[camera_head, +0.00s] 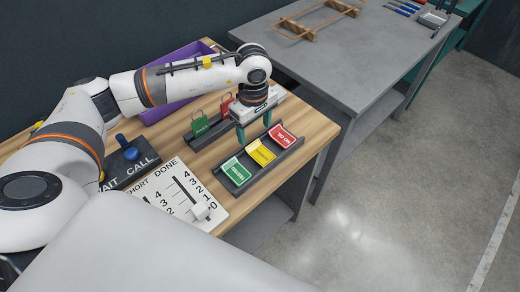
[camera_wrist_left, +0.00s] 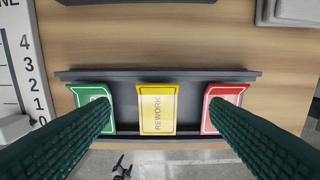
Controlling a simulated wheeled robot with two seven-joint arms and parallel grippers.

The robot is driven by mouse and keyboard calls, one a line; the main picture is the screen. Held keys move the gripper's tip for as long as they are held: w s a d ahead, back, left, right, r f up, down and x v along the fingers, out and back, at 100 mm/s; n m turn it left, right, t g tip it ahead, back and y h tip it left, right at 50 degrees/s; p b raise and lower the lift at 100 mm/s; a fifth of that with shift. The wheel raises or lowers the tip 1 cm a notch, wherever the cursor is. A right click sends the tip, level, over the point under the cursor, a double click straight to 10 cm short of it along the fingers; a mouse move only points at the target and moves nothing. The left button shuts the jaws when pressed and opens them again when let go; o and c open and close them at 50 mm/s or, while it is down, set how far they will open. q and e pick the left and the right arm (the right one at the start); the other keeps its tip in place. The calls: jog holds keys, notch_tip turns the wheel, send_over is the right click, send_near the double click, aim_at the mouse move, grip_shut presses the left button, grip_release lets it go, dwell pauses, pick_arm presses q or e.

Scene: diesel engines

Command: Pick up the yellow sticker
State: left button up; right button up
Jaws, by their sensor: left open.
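The yellow sticker (camera_head: 262,152) lies in the middle of a dark tray (camera_head: 272,170), between a green sticker (camera_head: 237,171) and a red sticker (camera_head: 282,136). In the left wrist view the yellow sticker (camera_wrist_left: 157,108) reads "REWORK" and is centred between my fingers. My left gripper (camera_head: 255,131) is open and empty, pointing down above the tray's back side. In the left wrist view its fingers overlap parts of the green sticker (camera_wrist_left: 92,97) and the red sticker (camera_wrist_left: 225,92). My right gripper is not in view.
A second dark rack behind holds a green padlock-shaped tag (camera_head: 200,126) and a red one (camera_head: 227,106). A purple bin (camera_head: 180,107), a white number board (camera_head: 178,192) and a blue-knobbed box (camera_head: 130,160) share the wooden table. A grey table (camera_head: 350,62) stands behind.

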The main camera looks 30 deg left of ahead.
aim_at(254, 148)
pick_arm(q)
jog(key=f+p, duration=0.1)
jog(key=f, duration=0.1)
jog(key=f+p, duration=0.1)
jog(key=f, duration=0.1)
jog(key=shift+s+f, duration=0.2)
jog(key=shift+f, duration=0.65)
jog(key=shift+f+b, duration=0.25)
jog(key=shift+b, duration=0.15)
jog(key=shift+c, duration=0.3)
jog(key=c, duration=1)
